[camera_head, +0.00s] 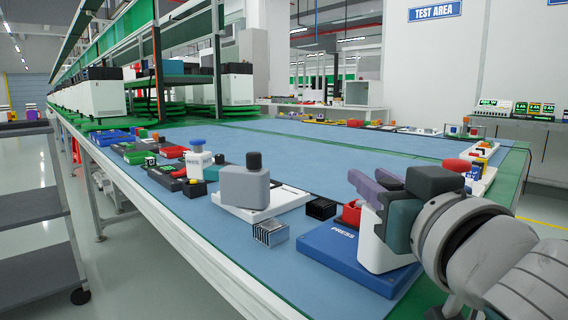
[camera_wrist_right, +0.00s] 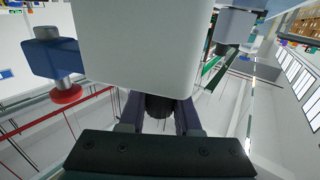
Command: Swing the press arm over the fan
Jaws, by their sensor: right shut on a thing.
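The press stands at the table's front right. It has a blue base (camera_head: 345,258) marked PRESS and a white column (camera_head: 376,245). My right gripper (camera_head: 372,190) is at the column's top. In the right wrist view its purple fingers (camera_wrist_right: 160,112) are shut on a dark part (camera_wrist_right: 158,106) beside the white column (camera_wrist_right: 145,40). There the blue press arm (camera_wrist_right: 52,56) juts to the left, with a steel rod and red pad (camera_wrist_right: 66,94). In the head view my gripper hides much of the press's top. A small black finned or fan-like block (camera_head: 320,208) lies left of the press; I cannot tell for sure that it is the fan. My left gripper is out of view.
A silver heat sink (camera_head: 270,233) lies left of the press base. Several small parts and trays line the left edge. The blue mat's middle (camera_head: 300,150) is clear.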

